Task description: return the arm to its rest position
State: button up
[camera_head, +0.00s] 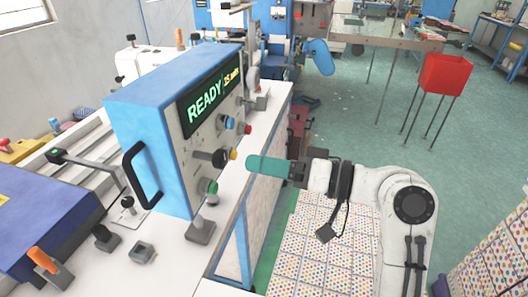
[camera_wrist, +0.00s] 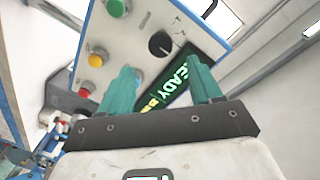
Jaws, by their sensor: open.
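My gripper (camera_head: 256,164) has teal fingers and shows in the head view just right of the blue control box (camera_head: 150,95), pointing left toward its panel. In the wrist view the two fingers of my gripper (camera_wrist: 164,80) stand apart with nothing between them. Beyond them is the panel (camera_wrist: 128,42) with its knob, coloured buttons and lit display (camera_wrist: 178,85). The display (camera_head: 207,98) reads READY in green in the head view. My white arm reaches in from the lower right. I cannot tell the exact gap between fingertips and panel.
The control box stands on a white bench (camera_head: 175,255) with levers and a dark blue machine (camera_head: 45,225) at left. A red bin (camera_head: 445,75) on thin legs stands at the back right. Green floor (camera_head: 385,130) is open behind my arm. A dotted surface (camera_head: 310,240) lies below it.

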jog(key=s+d+f+m+h, duration=0.1)
jog(key=s+d+f+h, duration=0.25)
jog(key=f, duration=0.45)
jog(key=s+d+f+m+g+h, duration=0.1)
jog(key=s+d+f+h, duration=0.3)
jog(key=f, duration=0.5)
jog(key=s+d+f+m+h, duration=0.1)
jog(key=s+d+f+h, duration=0.15)
jog(key=d+f, duration=0.4)
jog(key=s+d+f+g+h, duration=0.2)
jog(key=s+d+f+h, duration=0.1)
jog(key=s, duration=0.7)
jog(key=s+d+f+m+g+h, duration=0.1)
jog(key=s+d+f+g+h, duration=0.2)
jog(key=s+d+f, duration=0.3)
jog(key=s+f, duration=0.1)
jog(key=s, duration=0.4)
jog(key=shift+d+f+m, duration=0.25)
jog(key=shift+f+m, duration=0.05)
